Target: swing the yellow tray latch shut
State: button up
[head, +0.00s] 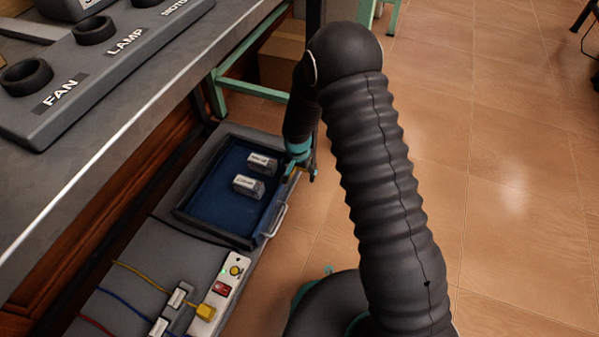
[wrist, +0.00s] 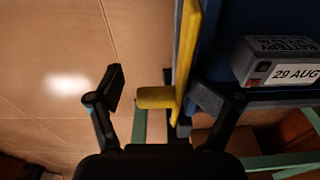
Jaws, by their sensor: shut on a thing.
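The yellow tray latch (wrist: 187,50) shows in the wrist view as a flat bar along the outer side of the blue tray, with a round yellow knob sticking out to the left. My gripper (wrist: 158,92) has its two dark fingers on either side of the knob and bar, shut on the latch; the exact contact is hard to see. In the head view my gripper (head: 302,168) is at the tray's far right corner, and the arm and gripper mostly hide the latch. The blue-lined tray (head: 215,208) has a metal handle (head: 277,221) on its right side.
Two labelled battery blocks (head: 249,186) lie in the tray; one is close beside my right finger in the wrist view (wrist: 275,60). A socket strip (head: 222,290) with cables is nearer. The workbench (head: 110,165) overhangs at left. Open tiled floor (head: 500,200) is at right.

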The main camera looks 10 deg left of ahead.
jog(key=s+a+r+p, duration=0.2)
jog(key=s+r+p, duration=0.1)
jog(key=s+r, duration=0.7)
jog(key=shift+a+r+p, duration=0.3)
jog(key=shift+a+r, duration=0.1)
jog(key=shift+r, duration=0.5)
dwell(0.9)
jog(key=shift+f+b, duration=0.1)
jog(key=shift+b, duration=0.2)
dwell(0.3)
notch_tip(320, 180, up, 12)
jog(key=s, duration=0.1)
jog(key=shift+s+a, duration=0.15)
dwell(0.3)
dwell(0.4)
